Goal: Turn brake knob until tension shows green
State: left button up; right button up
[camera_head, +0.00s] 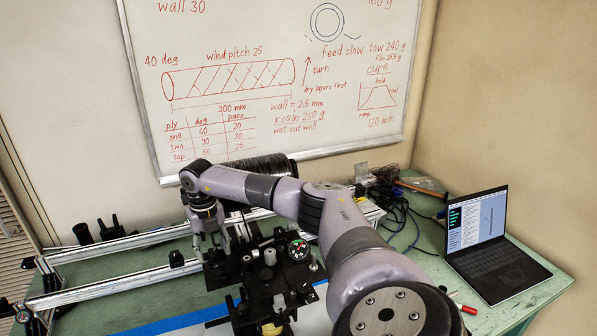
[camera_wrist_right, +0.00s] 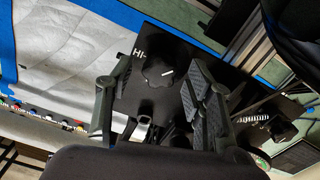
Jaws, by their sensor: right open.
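The brake knob (camera_wrist_right: 160,72) is black and lobed with a white pointer line, on a black plate marked "HI-" in the right wrist view. My right gripper (camera_wrist_right: 156,84) is open, its two fingers on either side of the knob; I cannot tell whether they touch it. In the head view my right gripper (camera_head: 210,242) points down at the black winding fixture (camera_head: 262,276), and the knob is not clear there. A small round gauge (camera_head: 298,249) with green and red on its dial sits right of the gripper. Its needle is too small to read. My left gripper is not identifiable.
Metal rails (camera_head: 110,290) run across the green bench (camera_head: 385,290) at the left. A dark wound cylinder (camera_head: 255,167) lies behind my right arm. A whiteboard (camera_head: 270,75) hangs on the wall.

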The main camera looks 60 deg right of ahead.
jog(key=shift+r, duration=0.1)
notch_tip(320, 180, up, 6)
jog(key=p, duration=0.4)
jog(key=shift+p, duration=0.4)
jog(key=shift+d, duration=0.1)
jog(key=shift+s+d+b, duration=0.2)
jog(key=shift+s+b, duration=0.15)
jog(key=s+r+n+t+b, duration=0.45)
jog(key=s+r+n, duration=0.25)
jog(key=r, duration=0.3)
jog(key=shift+y, duration=0.3)
jog(key=b+x, duration=0.2)
jog(key=x, duration=0.6)
jog(key=b+x, duration=0.3)
jog(key=x, duration=0.6)
jog(key=shift+w+d+f+b, duration=0.1)
jog(key=shift+d+f+b, duration=0.05)
jog(key=shift+d+b, duration=0.15)
jog(key=shift+c, duration=0.5)
